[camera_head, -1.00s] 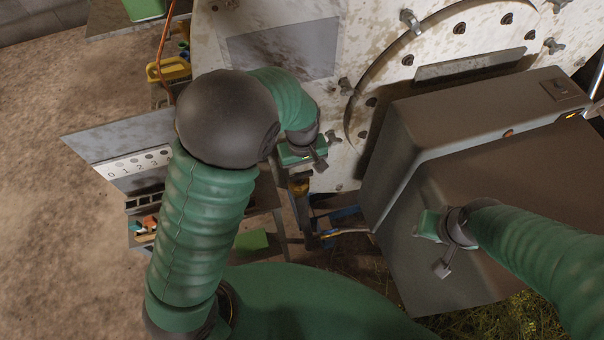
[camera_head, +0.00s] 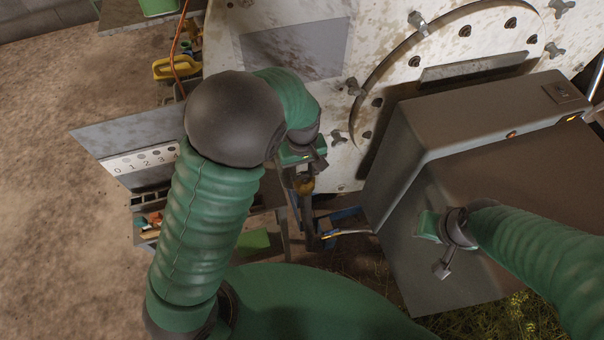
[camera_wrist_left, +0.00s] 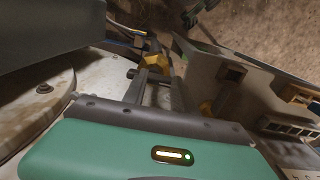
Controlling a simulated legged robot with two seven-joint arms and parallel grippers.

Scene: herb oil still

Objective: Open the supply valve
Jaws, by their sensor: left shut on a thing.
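The supply valve appears to be the small brass-yellow fitting (camera_head: 305,186) on the dark upright pipe below the pale drum in the head view. It also shows in the left wrist view (camera_wrist_left: 152,69), at the tips of my fingers. My left gripper (camera_head: 308,168) reaches down to it and is shut on a part of it; the fingers hide most of the held part. The fingers also show in the left wrist view (camera_wrist_left: 150,82). My right gripper (camera_head: 441,262) hangs in front of the grey box, away from the valve; its jaw opening is unclear.
A large grey box (camera_head: 470,140) stands to the right of the valve. The pale drum plate (camera_head: 290,90) with wing nuts rises behind. A panel numbered from 0 (camera_head: 140,162) and a bench with small items lie left. Bare ground is at far left.

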